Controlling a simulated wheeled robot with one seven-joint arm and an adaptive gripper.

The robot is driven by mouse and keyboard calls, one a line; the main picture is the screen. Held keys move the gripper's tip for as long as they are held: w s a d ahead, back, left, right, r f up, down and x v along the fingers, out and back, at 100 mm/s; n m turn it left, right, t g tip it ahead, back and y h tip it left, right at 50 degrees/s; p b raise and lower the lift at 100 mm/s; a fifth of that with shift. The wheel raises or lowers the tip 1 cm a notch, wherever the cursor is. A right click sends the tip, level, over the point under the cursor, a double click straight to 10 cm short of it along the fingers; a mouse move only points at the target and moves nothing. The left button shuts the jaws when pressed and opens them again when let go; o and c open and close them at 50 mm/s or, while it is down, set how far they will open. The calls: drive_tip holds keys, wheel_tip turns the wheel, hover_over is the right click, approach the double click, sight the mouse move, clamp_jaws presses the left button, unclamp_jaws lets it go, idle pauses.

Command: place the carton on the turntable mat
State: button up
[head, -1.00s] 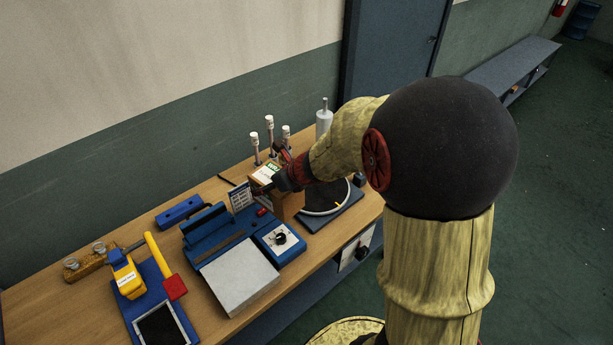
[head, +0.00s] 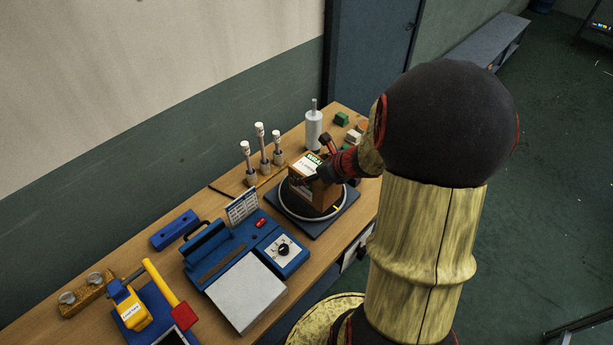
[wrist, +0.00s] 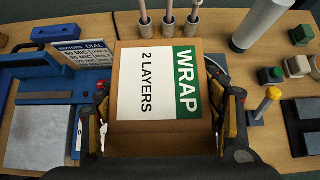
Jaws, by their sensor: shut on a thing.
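The brown carton (head: 322,191) has a white and green label that reads "WRAP 2 LAYERS" in the wrist view (wrist: 150,85). My gripper (head: 325,172) is shut on the carton, with one finger on each side of it. In the head view the carton is upright over the dark turntable mat (head: 296,204), inside its pale ring. Whether its underside touches the mat I cannot tell. My gripper and the carton hide part of the mat.
A blue sealer (head: 228,246) with a dial box (head: 281,252) stands left of the turntable. Several white-capped posts (head: 263,145) and a grey cylinder (head: 314,130) stand behind. Small green blocks (head: 341,118) lie at the back right. A yellow-handled tool (head: 160,283) is at front left.

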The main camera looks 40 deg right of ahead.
drive_tip(key=w+d+f, duration=0.1)
drive_tip(key=w, duration=0.1)
drive_tip(key=w+d+f, duration=0.1)
drive_tip(key=w+d, duration=0.1)
drive_tip(key=shift+d+f, duration=0.1)
drive_tip(key=shift+f, duration=0.05)
drive_tip(key=shift+w+d+f+b, duration=0.5)
drive_tip(key=shift+w+f, duration=0.1)
drive_tip(key=shift+f, duration=0.85)
drive_tip(key=shift+w+d+f+b, duration=0.45)
drive_tip(key=shift+w+f, duration=0.2)
drive_tip(key=shift+f, duration=0.75)
drive_tip(key=shift+w+d+f+b, duration=0.4)
drive_tip(key=shift+w+d+f, duration=0.2)
drive_tip(key=shift+f, duration=0.85)
drive_tip(key=shift+f, duration=0.2)
drive_tip(key=o, duration=2)
drive_tip(key=shift+a, duration=0.1)
